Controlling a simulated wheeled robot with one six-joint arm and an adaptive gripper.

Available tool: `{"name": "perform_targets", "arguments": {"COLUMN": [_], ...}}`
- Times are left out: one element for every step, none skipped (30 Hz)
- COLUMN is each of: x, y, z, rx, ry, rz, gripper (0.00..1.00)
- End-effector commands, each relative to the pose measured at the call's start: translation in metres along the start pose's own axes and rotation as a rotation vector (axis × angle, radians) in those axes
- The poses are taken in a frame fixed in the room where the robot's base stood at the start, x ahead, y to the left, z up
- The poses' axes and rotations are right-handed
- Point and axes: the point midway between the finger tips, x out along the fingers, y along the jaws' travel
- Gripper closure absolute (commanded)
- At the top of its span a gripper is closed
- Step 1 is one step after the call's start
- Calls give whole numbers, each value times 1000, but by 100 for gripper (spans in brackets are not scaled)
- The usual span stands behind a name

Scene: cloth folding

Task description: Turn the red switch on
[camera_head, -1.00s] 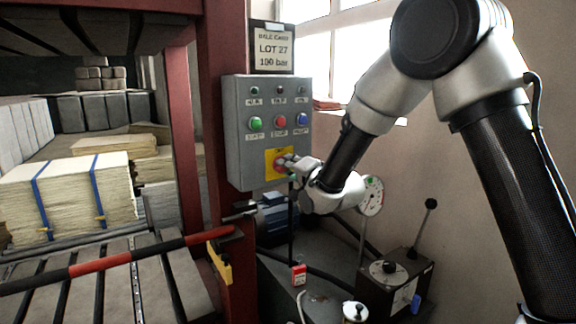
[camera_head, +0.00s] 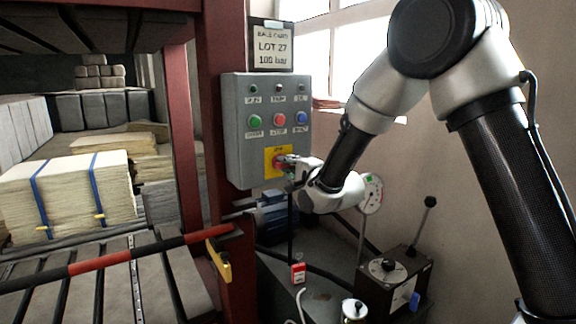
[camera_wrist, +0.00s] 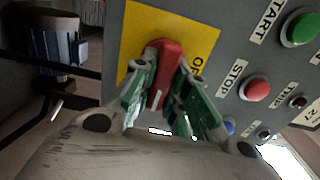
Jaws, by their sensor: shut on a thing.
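The red switch (camera_wrist: 162,78) is a rotary handle on a yellow plate (camera_wrist: 199,40) low on a grey control box. In the wrist view the handle stands between the two green fingers of my gripper (camera_wrist: 163,88), which is shut on it. The handle looks nearly upright in that view, a little tilted. In the head view the yellow plate shows at the bottom of the box (camera_head: 240,130), and my gripper (camera_head: 284,163) reaches it from the right and hides part of the red switch. Part of the plate's lettering is hidden in the wrist view.
Above the switch are a green START button (camera_head: 255,121), a red STOP button (camera_head: 279,119) and a blue button (camera_head: 302,118). A gauge (camera_head: 371,195) and a lever box (camera_head: 395,270) stand below my arm. A red press frame (camera_head: 228,60) is left of the box.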

Motion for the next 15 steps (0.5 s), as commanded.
{"name": "perform_targets", "arguments": {"x": [0, 0, 0, 0, 0, 0, 0, 0, 0, 0, 0, 0, 0, 0, 0], "y": [1, 1, 1, 1, 1, 1, 1, 1, 1, 1, 1, 1, 1, 1, 1], "z": [-1, -1, -1, -1, -1, -1, -1, -1, -1, -1, -1, 0, 0, 0, 0], "rx": [2, 2, 2, 2, 2, 2, 2, 2, 2, 1, 1, 1, 1, 1, 1], "ry": [2, 2, 2, 2, 2, 2, 2, 2, 2, 2, 2, 1, 1, 1, 1], "rz": [2, 2, 2, 2, 2, 2, 2, 2, 2, 2, 2, 2, 1, 1, 1], "gripper": [100, 100, 100, 100, 100, 100, 81, 76, 68, 63, 62, 62, 62, 62, 62]}}
